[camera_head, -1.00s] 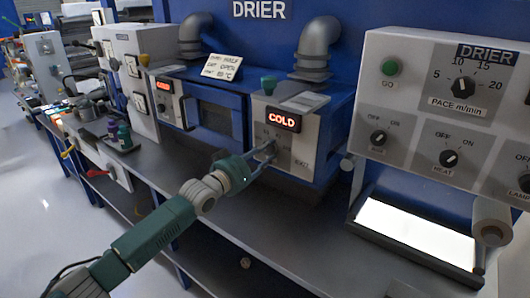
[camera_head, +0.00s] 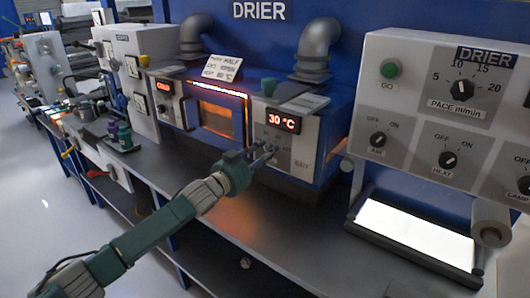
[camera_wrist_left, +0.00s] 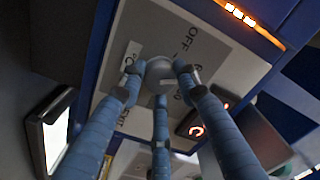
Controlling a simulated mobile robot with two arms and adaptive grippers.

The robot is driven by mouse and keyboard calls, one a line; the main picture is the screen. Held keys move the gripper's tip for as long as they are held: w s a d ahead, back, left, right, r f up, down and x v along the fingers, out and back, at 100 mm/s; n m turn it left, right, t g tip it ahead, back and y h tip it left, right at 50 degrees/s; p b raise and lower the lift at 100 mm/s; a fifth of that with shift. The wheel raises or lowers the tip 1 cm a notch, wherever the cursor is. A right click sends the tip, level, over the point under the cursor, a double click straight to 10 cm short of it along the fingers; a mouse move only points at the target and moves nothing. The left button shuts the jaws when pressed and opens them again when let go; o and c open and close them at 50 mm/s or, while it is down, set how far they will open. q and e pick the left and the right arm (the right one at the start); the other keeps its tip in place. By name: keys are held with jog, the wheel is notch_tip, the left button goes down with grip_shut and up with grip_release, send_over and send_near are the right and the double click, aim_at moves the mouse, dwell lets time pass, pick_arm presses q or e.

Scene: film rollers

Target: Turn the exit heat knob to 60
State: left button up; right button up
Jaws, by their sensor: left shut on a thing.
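The exit heat knob (camera_wrist_left: 160,72) is a round grey knob on the pale face of the exit box (camera_head: 303,150), with OFF printed beside it. Its small dial shows in the head view (camera_head: 271,148), partly covered by my fingers, so I cannot read its pointer. The red display (camera_head: 283,121) above it reads 30 °C. My left gripper (camera_head: 266,153) is shut on the knob, its three fingers around it, as the left wrist view (camera_wrist_left: 160,85) also shows. My right gripper is not in view.
A handwritten card (camera_head: 222,67) stands on top of the drier, beside a glowing orange window (camera_head: 216,118). The control panel (camera_head: 415,90) with several knobs is at right, above a bright white light tray (camera_head: 415,232). The grey bench (camera_head: 290,225) below my left arm is clear.

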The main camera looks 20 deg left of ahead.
pick_arm(q)
jog(key=shift+f+m, duration=0.1)
jog(key=shift+m, duration=0.5)
jog(key=o, duration=1.1)
jog(key=shift+o, duration=0.2)
jog(key=v, duration=1.2)
